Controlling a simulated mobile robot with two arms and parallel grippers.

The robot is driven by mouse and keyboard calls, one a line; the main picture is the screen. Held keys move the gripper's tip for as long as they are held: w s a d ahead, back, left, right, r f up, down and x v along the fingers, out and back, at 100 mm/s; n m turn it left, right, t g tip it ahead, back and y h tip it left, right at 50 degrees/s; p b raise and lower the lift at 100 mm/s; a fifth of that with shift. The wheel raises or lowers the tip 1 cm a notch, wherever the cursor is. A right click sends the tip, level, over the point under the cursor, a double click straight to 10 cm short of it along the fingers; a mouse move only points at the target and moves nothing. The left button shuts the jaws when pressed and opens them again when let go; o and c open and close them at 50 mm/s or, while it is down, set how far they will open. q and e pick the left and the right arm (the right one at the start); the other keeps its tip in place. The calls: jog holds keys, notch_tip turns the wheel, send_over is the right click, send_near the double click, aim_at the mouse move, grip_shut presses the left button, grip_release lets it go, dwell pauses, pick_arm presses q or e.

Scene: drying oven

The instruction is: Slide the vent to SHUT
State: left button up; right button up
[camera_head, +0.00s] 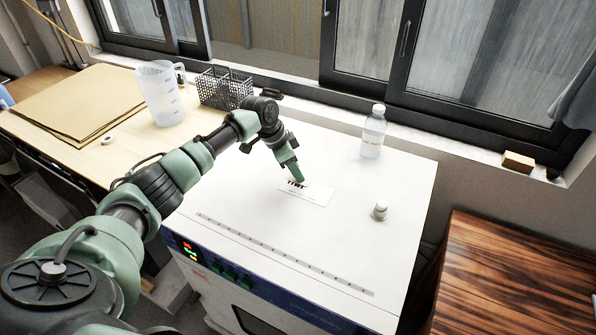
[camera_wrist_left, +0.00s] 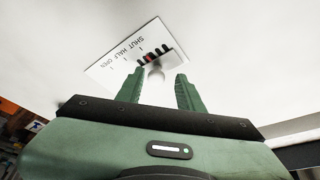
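The vent is a white plate (camera_head: 318,196) on top of the white oven. Contact with the knob cannot be told. My right gripper is not in view.
On the oven top (camera_head: 270,225) stand a clear bottle (camera_head: 373,132) at the back and a small round cap (camera_head: 380,210) at the right. A wooden surface (camera_head: 515,275) lies at the right.

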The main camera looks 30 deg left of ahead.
pick_arm(q)
jog(key=b+v, duration=0.2)
jog(key=v, duration=0.5)
jog(key=shift+a+r, duration=0.2)
jog(key=shift+r, duration=0.1)
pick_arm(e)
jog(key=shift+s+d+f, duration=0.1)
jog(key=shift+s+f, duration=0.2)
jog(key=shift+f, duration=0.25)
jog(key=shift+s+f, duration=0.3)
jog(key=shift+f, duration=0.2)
pick_arm(q)
jog(key=shift+s, duration=0.15)
